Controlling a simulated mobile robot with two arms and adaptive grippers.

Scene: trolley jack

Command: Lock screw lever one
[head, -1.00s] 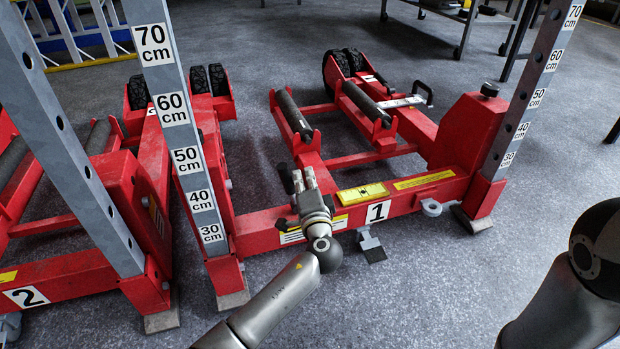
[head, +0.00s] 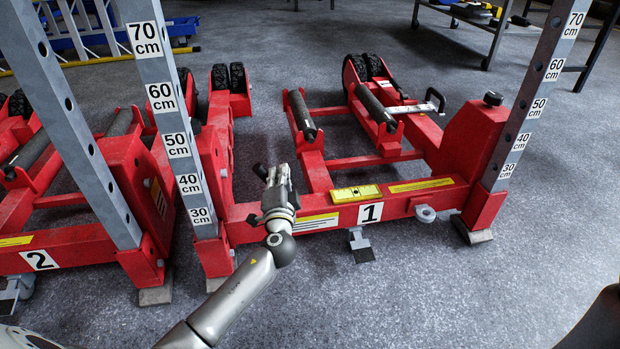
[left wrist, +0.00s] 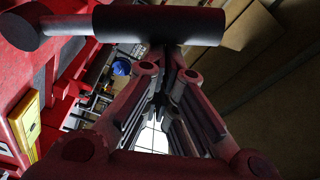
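Trolley jack one is the red frame with the "1" label (head: 370,213), to the right of jack two in the head view. My left gripper (head: 277,168) is over its front beam, near the left post, with its fingers close together. A dark lever end (head: 261,171) shows just left of the fingers. In the left wrist view a black cylindrical lever handle (left wrist: 158,24) lies across the top, by the fingertips of my left gripper (left wrist: 167,68). The fingers converge there with nothing visible held between them. Contact with the handle cannot be told. My right gripper is out of view.
Jack two (head: 70,265) stands close at the left. Upright grey hole-posts with cm labels rise left (head: 165,95) and right (head: 530,105). A small foot pedal (head: 360,245) sticks out below the front beam. The floor (head: 430,290) in front is clear.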

